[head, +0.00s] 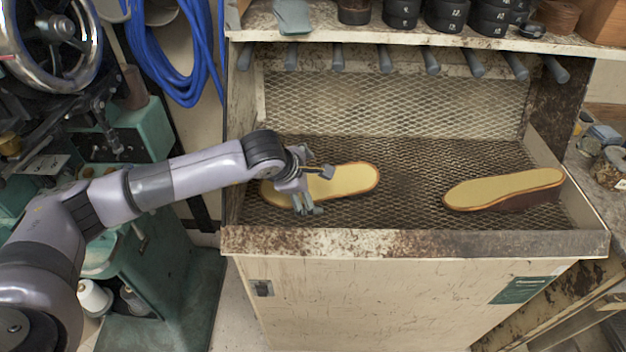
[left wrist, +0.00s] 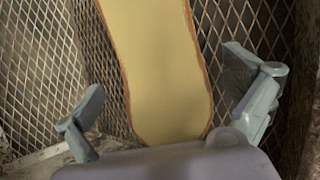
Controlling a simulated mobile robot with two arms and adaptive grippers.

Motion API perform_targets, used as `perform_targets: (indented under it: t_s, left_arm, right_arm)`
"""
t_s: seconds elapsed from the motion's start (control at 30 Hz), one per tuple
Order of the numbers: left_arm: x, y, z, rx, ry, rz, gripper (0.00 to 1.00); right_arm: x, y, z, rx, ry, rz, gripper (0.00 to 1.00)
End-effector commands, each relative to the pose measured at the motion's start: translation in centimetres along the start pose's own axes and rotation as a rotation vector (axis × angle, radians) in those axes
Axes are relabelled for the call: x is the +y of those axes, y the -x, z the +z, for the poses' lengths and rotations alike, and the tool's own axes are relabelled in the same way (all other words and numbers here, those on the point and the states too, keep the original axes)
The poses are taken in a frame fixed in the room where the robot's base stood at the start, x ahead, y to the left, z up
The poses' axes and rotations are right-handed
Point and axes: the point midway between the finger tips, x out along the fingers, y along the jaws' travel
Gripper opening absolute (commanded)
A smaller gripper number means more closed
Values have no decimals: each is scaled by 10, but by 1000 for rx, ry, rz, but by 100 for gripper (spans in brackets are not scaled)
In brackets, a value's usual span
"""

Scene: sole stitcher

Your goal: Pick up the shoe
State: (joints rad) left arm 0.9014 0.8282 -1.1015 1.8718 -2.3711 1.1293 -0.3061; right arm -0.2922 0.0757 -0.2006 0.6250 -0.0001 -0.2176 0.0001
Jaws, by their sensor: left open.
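Two shoe pieces with yellow tops and brown edges lie on the mesh tray. The left shoe (head: 350,180) is partly hidden behind my left gripper (head: 317,190). The right shoe (head: 505,188) lies apart at the right side of the tray, with a dark heel block under its right end. In the left wrist view the left shoe (left wrist: 160,70) runs between the two spread fingers of the gripper (left wrist: 170,105), with a gap on each side. My right gripper is not in view.
The mesh tray (head: 410,210) has a rusty front lip (head: 420,241) and a mesh back wall. A row of grey pegs (head: 432,62) juts out under a shelf above. A green machine (head: 165,270) stands at the left. The tray between the shoes is clear.

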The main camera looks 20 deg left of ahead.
Motion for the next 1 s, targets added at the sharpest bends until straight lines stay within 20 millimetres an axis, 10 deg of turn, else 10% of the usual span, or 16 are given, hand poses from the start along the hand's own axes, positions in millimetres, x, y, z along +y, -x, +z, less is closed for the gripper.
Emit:
perform_targets:
  t_s: [0.4,1.0]
  left_arm:
    - [1,-17,0,-1,-1,2,100]
    - [1,-17,0,-1,0,3,60]
  right_arm:
    - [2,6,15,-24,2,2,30]
    - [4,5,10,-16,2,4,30]
